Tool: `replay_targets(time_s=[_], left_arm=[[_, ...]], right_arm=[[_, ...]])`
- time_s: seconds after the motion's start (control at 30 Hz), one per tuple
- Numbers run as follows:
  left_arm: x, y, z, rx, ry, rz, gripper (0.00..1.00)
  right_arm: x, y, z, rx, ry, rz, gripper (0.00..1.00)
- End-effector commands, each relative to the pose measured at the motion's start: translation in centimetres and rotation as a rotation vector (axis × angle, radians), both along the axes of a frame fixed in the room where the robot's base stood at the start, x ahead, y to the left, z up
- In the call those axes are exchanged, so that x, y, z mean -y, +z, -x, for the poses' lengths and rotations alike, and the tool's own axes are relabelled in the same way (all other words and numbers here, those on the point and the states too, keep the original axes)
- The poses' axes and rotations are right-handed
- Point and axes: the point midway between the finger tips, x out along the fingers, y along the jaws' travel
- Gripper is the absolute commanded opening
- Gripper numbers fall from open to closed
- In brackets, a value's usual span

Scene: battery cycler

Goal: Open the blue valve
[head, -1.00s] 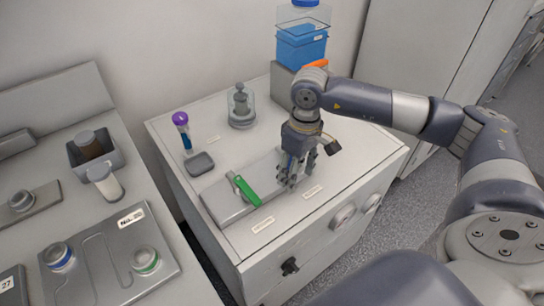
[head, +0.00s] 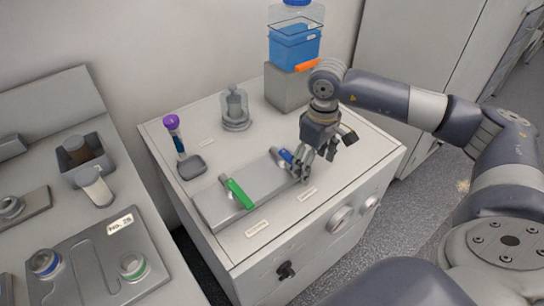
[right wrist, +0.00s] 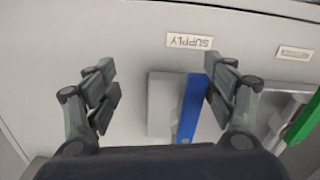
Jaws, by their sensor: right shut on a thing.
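The blue valve's handle (head: 286,156) is at the far end of the grey valve block (head: 225,209) in the head view. In the right wrist view the blue handle (right wrist: 191,108) lies between my right fingers, against the right-hand finger and well clear of the left-hand one. My left gripper is not in view.
A green valve handle (head: 239,193) is on the same block, nearer the front left. A purple-capped tube (head: 175,138), a glass vessel (head: 236,109) and a blue-filled container (head: 295,47) stand behind. A panel with round fittings (head: 88,262) is at left.

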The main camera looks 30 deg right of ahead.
Motion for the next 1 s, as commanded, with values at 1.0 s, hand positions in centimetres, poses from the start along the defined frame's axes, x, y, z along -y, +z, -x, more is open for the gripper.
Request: replay_targets(time_s=[1.0], left_arm=[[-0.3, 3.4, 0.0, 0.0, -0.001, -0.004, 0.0]], right_arm=[[0.8, 5.7, -0.3, 0.011, -0.011, 0.012, 0.47]])
